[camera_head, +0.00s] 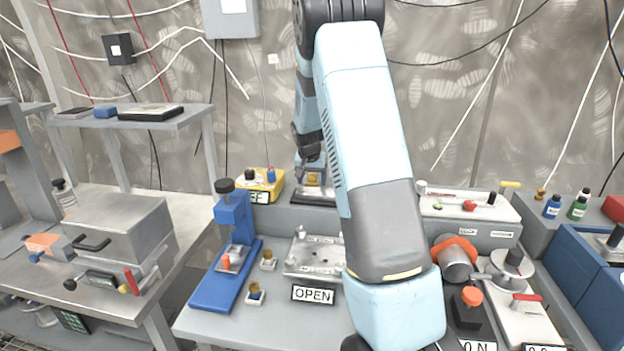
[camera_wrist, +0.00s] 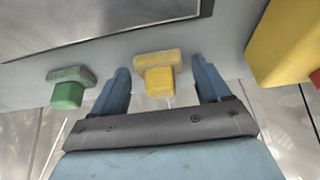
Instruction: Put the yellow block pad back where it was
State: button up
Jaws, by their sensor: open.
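In the wrist view the yellow block pad (camera_wrist: 158,72) has a wide, worn upper bar and a narrower yellow knob below it. It sits against the edge of a pale grey surface. My gripper (camera_wrist: 159,64) is open, with one blue finger to the left of the pad and one to its right. Gaps show between the pad and both fingers, and I cannot tell how far between the fingers it lies in depth.
A similar green pad (camera_wrist: 68,88) is left of my gripper in the wrist view. A large yellow object (camera_wrist: 283,45) with a red part stands at the right. In the head view, a bench holds a blue press (camera_head: 233,220), an OPEN sign (camera_head: 313,295) and a metal plate (camera_head: 315,254).

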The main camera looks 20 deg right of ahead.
jog(key=s+a+r+n, duration=0.1)
jog(key=s+a+r, duration=0.2)
jog(key=s+r, duration=0.45)
jog(key=s+a+r, duration=0.3)
jog(key=s+r, duration=0.1)
jog(key=r, duration=0.6)
jog(key=s+a+r+n+y, duration=0.1)
jog(key=s+a+n, duration=0.1)
jog(key=s, duration=0.8)
jog(key=s+a+r+n+t, duration=0.1)
jog(key=s+a, duration=0.4)
jog(key=s, duration=0.5)
jog(key=s+a+r+n+y, duration=0.1)
jog(key=s+a+r+n, duration=0.1)
jog(key=s, duration=0.8)
jog(key=shift+s+a+r+n+t+y, duration=0.3)
jog(key=shift+s+a+r+n+t, duration=0.1)
jog(key=shift+a, duration=0.35)
jog(key=shift+c, duration=0.2)
